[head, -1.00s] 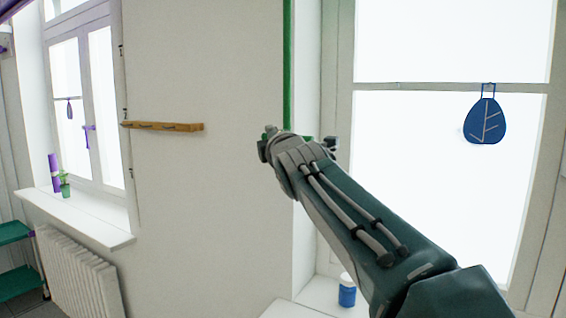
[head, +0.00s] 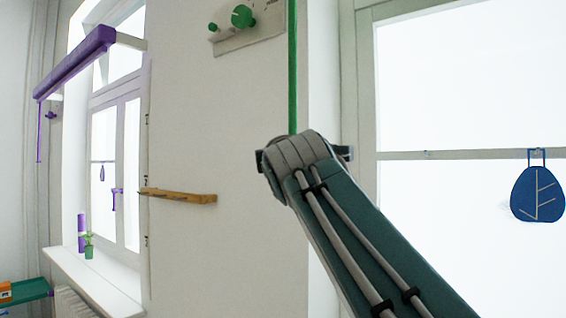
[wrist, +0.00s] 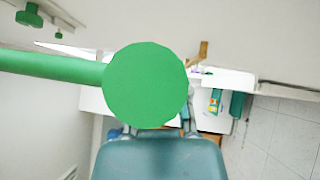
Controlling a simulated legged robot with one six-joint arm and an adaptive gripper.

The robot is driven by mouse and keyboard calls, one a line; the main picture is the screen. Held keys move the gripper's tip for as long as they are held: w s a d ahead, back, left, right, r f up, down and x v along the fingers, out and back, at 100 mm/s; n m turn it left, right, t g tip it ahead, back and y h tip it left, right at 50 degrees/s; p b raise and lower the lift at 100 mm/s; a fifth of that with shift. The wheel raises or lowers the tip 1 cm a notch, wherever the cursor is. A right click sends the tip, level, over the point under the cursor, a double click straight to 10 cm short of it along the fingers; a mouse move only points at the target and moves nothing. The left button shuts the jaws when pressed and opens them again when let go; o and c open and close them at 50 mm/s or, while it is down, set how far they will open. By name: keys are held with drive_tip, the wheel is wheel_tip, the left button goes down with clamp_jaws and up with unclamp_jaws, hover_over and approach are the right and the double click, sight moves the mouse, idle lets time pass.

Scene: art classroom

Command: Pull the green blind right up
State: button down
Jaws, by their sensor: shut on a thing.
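A thin green cord or rod (head: 292,70) runs straight down the wall edge beside the right window and meets my gripper (head: 303,154). In the wrist view the green rod (wrist: 50,66) comes in from the left and ends in a large round green face (wrist: 145,85). My gripper (wrist: 158,130) is shut on the green pull, though the round end and my own arm hide most of the grip. The green blind's cloth and roller are not visible in either view.
The right window pane (head: 450,90) is bright, with a blue leaf-marked pad (head: 538,193) hanging there. A wooden hook rack (head: 178,196) and a board with green knobs (head: 247,38) are on the wall. A purple blind (head: 75,62) hangs at the left window.

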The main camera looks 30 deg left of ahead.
drive_tip(key=shift+r, duration=0.25)
drive_tip(key=c, duration=0.8)
unclamp_jaws()
drive_tip(key=shift+o, duration=1)
drive_tip(key=shift+a+f, duration=0.1)
drive_tip(key=shift+a, duration=0.1)
drive_tip(key=shift+d, duration=0.15)
drive_tip(key=shift+s+d, duration=0.35)
drive_tip(key=v, duration=1)
drive_tip(key=shift+s+f, duration=0.25)
drive_tip(key=shift+s, duration=0.1)
drive_tip(key=shift+d, duration=0.1)
